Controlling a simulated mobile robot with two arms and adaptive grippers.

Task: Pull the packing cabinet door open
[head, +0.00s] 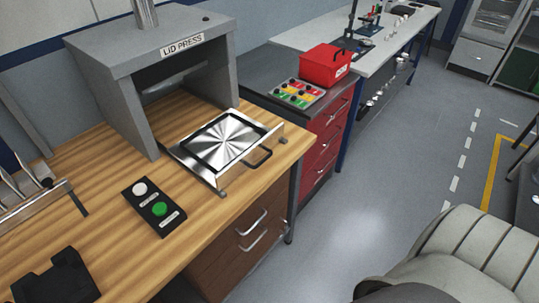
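No door in view is marked as the packing cabinet. A grey cabinet (474,56) with a bar handle stands at the far top right, cut off by the picture's edge. Its upper part has a glazed front (493,20) that looks shut. A second cabinet with dark green contents or panels (520,68) is partly seen at the right edge. I cannot tell which of these the task means. Neither of my grippers can be made out in the head view.
A wooden bench (100,150) with a grey lid press (150,45) and a button box (153,206) is close on the left. A red drawer unit (325,135) stands beyond it. Open grey floor (400,150) leads toward the cabinets. A pale ribbed shape (470,255) fills the lower right.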

